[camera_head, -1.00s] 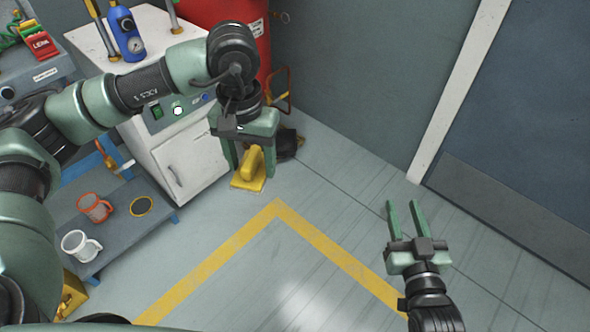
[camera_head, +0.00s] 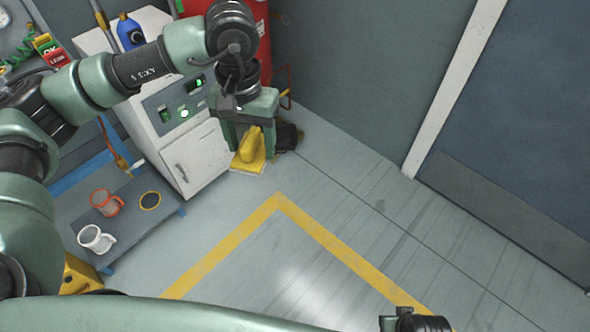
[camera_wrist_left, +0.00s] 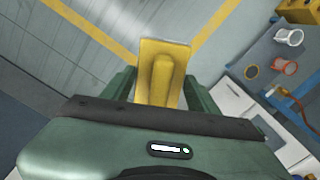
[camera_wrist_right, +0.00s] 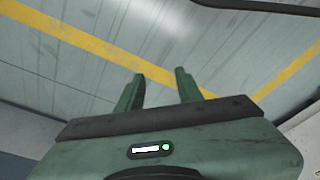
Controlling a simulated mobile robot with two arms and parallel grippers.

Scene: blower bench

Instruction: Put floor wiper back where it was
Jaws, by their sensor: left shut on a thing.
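The yellow floor wiper (camera_head: 251,146) is low beside the white cabinet, its flat base downward and its raised grip upward. My left gripper (camera_head: 253,150) points down and is shut on the wiper's raised part. In the left wrist view the wiper (camera_wrist_left: 161,70) sits between the two green fingers. I cannot tell whether its base touches the floor. My right gripper (camera_wrist_right: 160,75) is open and empty over bare floor in the right wrist view. In the head view only its rear part shows at the bottom edge.
The white cabinet (camera_head: 196,158) stands just left of the wiper. A red tank (camera_head: 262,50) and a dark object (camera_head: 288,136) are behind it. A low blue-grey shelf (camera_head: 172,210) holds an orange mug (camera_head: 106,203) and a white mug (camera_head: 95,239). Floor within the yellow lines is clear.

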